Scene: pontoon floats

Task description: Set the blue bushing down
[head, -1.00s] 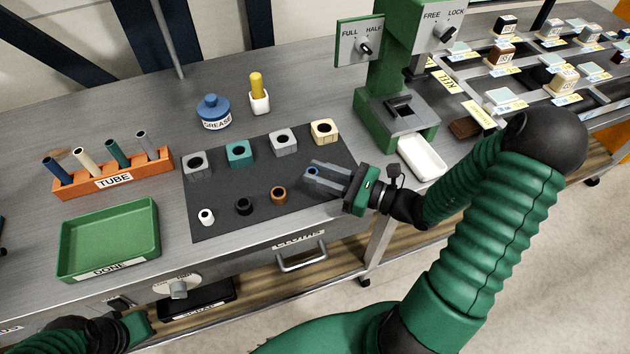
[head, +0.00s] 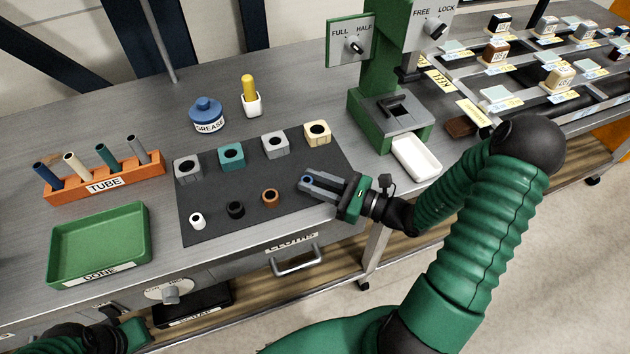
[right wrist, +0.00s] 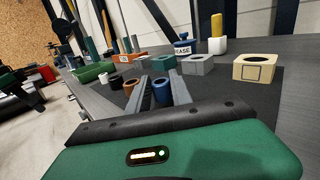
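The blue bushing (head: 306,180) is between the fingertips of my right gripper (head: 318,185), low over the right part of the dark mat (head: 215,190). In the right wrist view the blue bushing (right wrist: 162,90) stands upright between the two grey fingers, which are closed on its sides. I cannot tell whether its underside touches the mat. A brown bushing (head: 269,196), a black one (head: 235,209) and a white one (head: 197,220) stand in a row to its left. Part of my left gripper (head: 133,331) shows at the bottom left; its fingers are not visible.
Grey, teal (head: 231,155), silver and cream (head: 317,131) square blocks with holes line the mat's back. A green tray (head: 100,245) marked DONE and an orange tube rack (head: 105,180) stand left. A green press (head: 390,120) and white tray (head: 416,158) stand right.

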